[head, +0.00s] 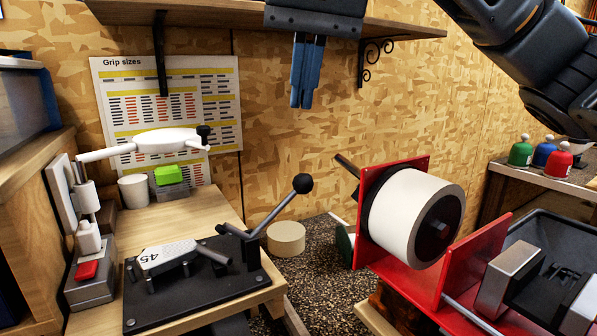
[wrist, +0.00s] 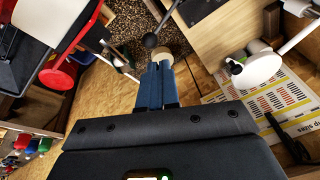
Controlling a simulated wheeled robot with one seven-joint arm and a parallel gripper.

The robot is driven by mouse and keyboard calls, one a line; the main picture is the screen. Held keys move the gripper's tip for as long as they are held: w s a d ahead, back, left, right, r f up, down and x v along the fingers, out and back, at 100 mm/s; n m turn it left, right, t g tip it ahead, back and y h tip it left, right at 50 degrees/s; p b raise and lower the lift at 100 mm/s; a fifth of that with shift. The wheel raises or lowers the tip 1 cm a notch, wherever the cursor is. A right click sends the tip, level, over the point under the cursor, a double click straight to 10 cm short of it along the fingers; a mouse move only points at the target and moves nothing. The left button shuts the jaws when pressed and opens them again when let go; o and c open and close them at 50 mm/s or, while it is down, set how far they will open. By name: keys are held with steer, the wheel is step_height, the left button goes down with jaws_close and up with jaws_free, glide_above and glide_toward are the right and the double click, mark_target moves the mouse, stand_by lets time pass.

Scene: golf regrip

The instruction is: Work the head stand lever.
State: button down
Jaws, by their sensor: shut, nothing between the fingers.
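The head stand (head: 200,290) is a black plate on the wooden bench, bearing a pale club head (head: 165,257) marked 45. Its lever (head: 272,211) rises tilted up and right from the plate's back right corner to a black ball knob (head: 302,183). In the wrist view the knob (wrist: 150,41) shows just beyond the fingertips, with the rod leading up and right. My gripper (head: 301,105) hangs above the knob, its blue fingers pressed together and empty. The fingers also show in the wrist view (wrist: 157,66). In the head view a clear gap separates the fingertips from the knob.
A red machine with a white roll (head: 407,217) stands to the right. A white-armed device (head: 90,240), a white cup (head: 133,191) and a green block (head: 168,175) are on the left bench. A shelf (head: 240,15) runs behind my gripper. A tan roll (head: 286,238) lies behind the lever.

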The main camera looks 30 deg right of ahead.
step_height(320, 180, up, 3)
steer(key=s+a+n+t+h+b, duration=0.1)
steer(key=s+a+n, duration=0.1)
steer(key=n, duration=0.3)
glide_above(298, 176)
steer(key=s+a, duration=0.2)
step_height(298, 176, down, 9)
steer(key=shift+w+d+f+n+h+p, duration=0.15)
steer(key=shift+d+f, duration=0.1)
steer(key=shift+f, duration=0.35)
steer(key=shift+w+d+f+n+h+p, duration=0.15)
steer(key=shift+d+f, duration=0.1)
steer(key=shift+f, duration=0.3)
steer(key=shift+w+d+f+n+p, duration=0.15)
steer(key=shift+d+f, duration=0.1)
steer(key=shift+f, duration=0.35)
steer(key=shift+s, duration=0.1)
